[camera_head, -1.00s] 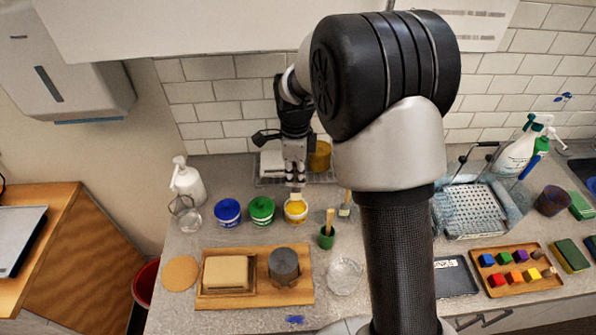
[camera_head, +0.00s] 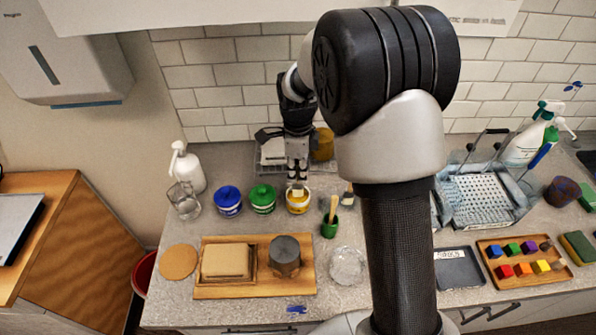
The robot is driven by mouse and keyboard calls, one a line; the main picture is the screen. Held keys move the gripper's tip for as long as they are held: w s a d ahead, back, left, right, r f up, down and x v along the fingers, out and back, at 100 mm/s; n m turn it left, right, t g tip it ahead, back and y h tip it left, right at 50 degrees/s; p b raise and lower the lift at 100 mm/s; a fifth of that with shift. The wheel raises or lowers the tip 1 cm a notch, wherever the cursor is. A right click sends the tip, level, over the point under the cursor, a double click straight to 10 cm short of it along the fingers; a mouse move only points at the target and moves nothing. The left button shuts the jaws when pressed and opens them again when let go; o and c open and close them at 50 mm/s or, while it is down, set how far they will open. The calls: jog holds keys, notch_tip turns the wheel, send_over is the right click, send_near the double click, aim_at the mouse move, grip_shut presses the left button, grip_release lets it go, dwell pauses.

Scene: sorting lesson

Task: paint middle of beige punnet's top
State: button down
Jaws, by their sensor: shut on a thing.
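The beige punnet (camera_head: 226,262) sits upside down or closed, flat top up, on a wooden board (camera_head: 206,290) at the front left. Its top is plain beige, with no paint mark I can see. My gripper (camera_head: 297,180) points down above the open yellow paint pot (camera_head: 298,204). It is shut on a small pale thing, probably a brush (camera_head: 297,189), whose lower end is at or inside the pot's mouth. How deep it reaches is hidden.
Blue (camera_head: 228,201) and green (camera_head: 262,199) pots stand left of the yellow one. A dark grey cylinder (camera_head: 285,256) shares the board. My arm hides part of the counter.

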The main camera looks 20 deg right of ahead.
jog(key=shift+f, duration=0.6)
dwell(1.5)
jog(key=shift+r+p, duration=2.6)
jog(key=shift+r, duration=1)
